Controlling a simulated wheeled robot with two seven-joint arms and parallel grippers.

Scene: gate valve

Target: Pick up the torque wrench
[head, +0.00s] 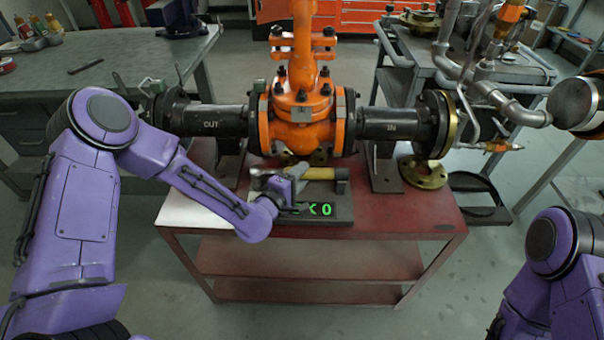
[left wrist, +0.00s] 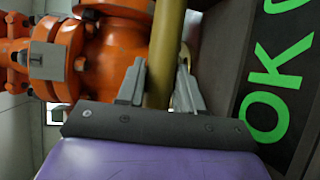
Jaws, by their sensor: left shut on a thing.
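A tool with a yellow shaft lies level just above or on the red bench, in front of the orange gate valve (head: 300,110). Its dark blocky end (head: 342,180) points right; I cannot tell for certain that it is the torque wrench. My left gripper (head: 292,181) reaches it from the left and is low over the bench. In the left wrist view the two grey fingers (left wrist: 160,78) are shut around the yellow shaft (left wrist: 168,40). The shaft's far end is out of that view. My right gripper is out of view.
A dark panel with green lettering (head: 340,212) lies at the front of the red bench (head: 400,225), close to the gripper. Black pipe ends flank the valve. A brass flange (head: 424,174) lies at the right. The bench's front right is clear.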

